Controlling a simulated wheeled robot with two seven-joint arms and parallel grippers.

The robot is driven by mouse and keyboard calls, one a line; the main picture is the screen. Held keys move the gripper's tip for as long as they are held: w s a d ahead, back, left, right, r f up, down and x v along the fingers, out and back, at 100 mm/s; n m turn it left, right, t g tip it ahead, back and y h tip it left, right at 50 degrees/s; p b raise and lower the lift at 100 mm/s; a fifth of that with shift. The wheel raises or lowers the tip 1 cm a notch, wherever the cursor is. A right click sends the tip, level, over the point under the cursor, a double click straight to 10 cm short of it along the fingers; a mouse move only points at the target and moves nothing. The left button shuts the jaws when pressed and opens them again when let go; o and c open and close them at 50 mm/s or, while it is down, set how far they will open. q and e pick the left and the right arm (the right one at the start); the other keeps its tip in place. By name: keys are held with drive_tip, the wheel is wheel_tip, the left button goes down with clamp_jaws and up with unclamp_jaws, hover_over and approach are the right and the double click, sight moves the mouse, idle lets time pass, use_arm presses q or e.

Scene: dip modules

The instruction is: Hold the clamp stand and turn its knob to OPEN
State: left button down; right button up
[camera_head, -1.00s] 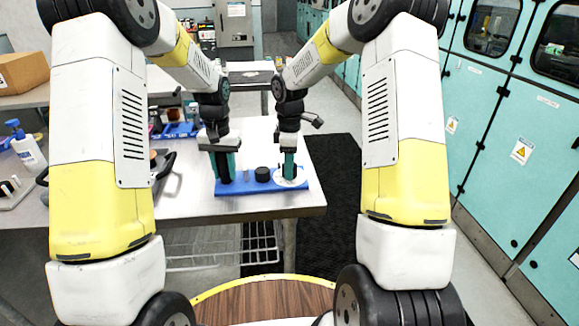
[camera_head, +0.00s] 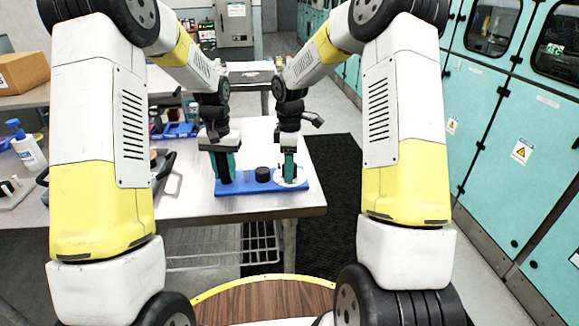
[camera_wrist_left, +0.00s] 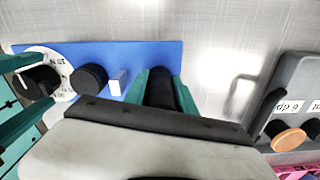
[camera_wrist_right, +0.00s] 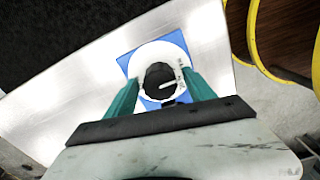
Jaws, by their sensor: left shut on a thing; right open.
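The clamp stand has a blue base (camera_head: 240,188) lying flat near the table's front edge. My left gripper (camera_head: 224,172) is shut on its black post (camera_wrist_left: 160,88) at the base's left end. At the other end is a white dial (camera_wrist_right: 180,57) with a black knob (camera_wrist_right: 158,78) and a white pointer mark. My right gripper (camera_wrist_right: 160,95) is open, pointing down, with its teal fingers on either side of the knob. Whether they touch it I cannot tell. The dial's lettering, partly hidden, is too small to read in the left wrist view (camera_wrist_left: 62,62).
A black cylinder (camera_wrist_left: 90,78) and a small white block (camera_wrist_left: 117,83) stand on the base between post and dial. A grey case (camera_wrist_left: 290,95) with an orange knob lies beside the stand. A pump bottle (camera_head: 27,148) stands at the table's left.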

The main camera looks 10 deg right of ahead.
wheel_tip(320, 180, up, 12)
idle(0.4)
use_arm(q)
drive_tip(key=c, duration=0.9)
unclamp_jaws()
drive_tip(key=shift+c, duration=0.2)
drive_tip(key=shift+r, duration=3.8)
drive_tip(key=shift+r, duration=0.1)
drive_tip(key=shift+r, duration=4.4)
